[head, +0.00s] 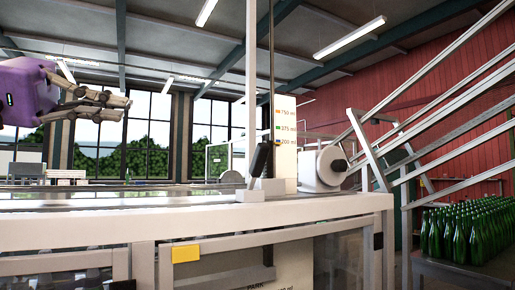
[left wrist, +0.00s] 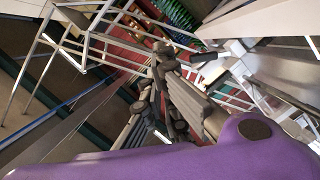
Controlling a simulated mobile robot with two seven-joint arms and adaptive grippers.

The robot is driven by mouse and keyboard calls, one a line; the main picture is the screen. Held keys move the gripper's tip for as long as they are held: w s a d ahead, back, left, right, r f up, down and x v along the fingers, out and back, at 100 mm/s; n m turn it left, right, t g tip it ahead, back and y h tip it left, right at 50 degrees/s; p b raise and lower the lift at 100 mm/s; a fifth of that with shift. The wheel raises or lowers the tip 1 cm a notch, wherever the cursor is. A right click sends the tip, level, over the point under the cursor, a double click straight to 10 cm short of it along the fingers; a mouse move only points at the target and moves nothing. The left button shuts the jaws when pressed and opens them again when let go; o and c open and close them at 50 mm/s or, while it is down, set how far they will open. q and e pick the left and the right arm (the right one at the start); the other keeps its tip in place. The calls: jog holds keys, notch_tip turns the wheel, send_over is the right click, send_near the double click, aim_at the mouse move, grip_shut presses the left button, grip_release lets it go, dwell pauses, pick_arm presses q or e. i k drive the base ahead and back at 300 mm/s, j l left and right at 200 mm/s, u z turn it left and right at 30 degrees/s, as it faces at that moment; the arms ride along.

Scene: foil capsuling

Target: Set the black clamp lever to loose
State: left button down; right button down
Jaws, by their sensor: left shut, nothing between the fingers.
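The black clamp lever (head: 260,158) stands on a small light-grey block at the front of the machine top, beside the upright post. It leans slightly to the right at its top. My left gripper (head: 124,107) is at the upper left, in the air above the machine top, left of the lever and clear of it. Its fingers are shut and empty, pointing right. In the left wrist view the fingers (left wrist: 163,60) point up the picture; a dark bar (left wrist: 208,73) beyond them may be the lever, but I cannot be sure. My right gripper is not in view.
A white scale plate (head: 285,125) with orange, green and blue volume marks stands behind the lever. A white roll (head: 328,166) sits to its right. Metal rails (head: 440,105) slope at the right above many green bottles (head: 465,232). The machine top left of the lever is clear.

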aim_at(262, 152)
jog(key=i+l, duration=0.15)
jog(key=i, duration=0.3)
jog(key=i+l, duration=0.15)
jog(key=i, duration=0.3)
